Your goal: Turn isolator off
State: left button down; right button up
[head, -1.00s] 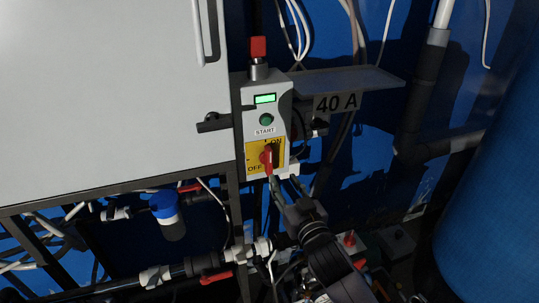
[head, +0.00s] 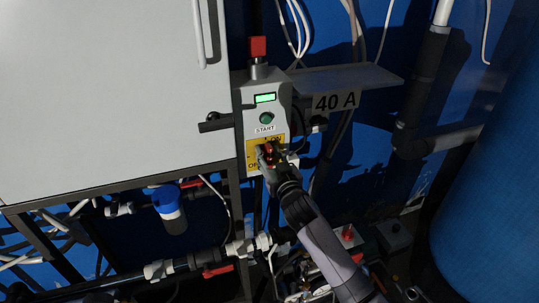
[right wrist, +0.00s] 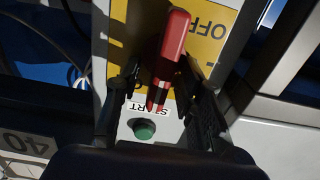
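The isolator is a red rotary handle (right wrist: 170,48) on a yellow plate (right wrist: 205,30) marked ON and OFF. The handle stands roughly upright in the head view, with ON at its upper right and OFF at its lower left. My right gripper (head: 267,156) is in front of the plate and covers most of the handle. In the right wrist view its dark fingers (right wrist: 158,72) are apart, one on each side of the handle. A gap shows on the left side; contact on the right side is unclear. My left gripper is not in view.
Above the isolator are a green START button (head: 266,118), a lit green display (head: 265,98) and a red knob (head: 258,47). A shelf (head: 345,79) with a 40 A sign juts out at the right. A grey cabinet (head: 100,90) stands left, a blue tank (head: 495,180) right.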

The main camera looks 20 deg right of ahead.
grip_shut()
dwell(0.3)
jog(key=shift+a+n, duration=0.1)
jog(key=shift+n, duration=0.3)
jog(key=n, duration=0.3)
jog(key=shift+a+n, duration=0.25)
jog(key=shift+n, duration=0.15)
jog(key=shift+s+a+f+n, duration=0.1)
jog(key=shift+a+f+n, duration=0.15)
jog(key=shift+n, duration=1.95)
jog(key=shift+w+a+f+n, duration=0.1)
jog(key=shift+f+n, duration=0.2)
jog(key=shift+n, duration=1.9)
jog(key=shift+s+a+f+n, duration=0.1)
jog(key=shift+a+f+n, duration=0.15)
jog(key=shift+n, duration=1.95)
jog(key=shift+f, duration=0.1)
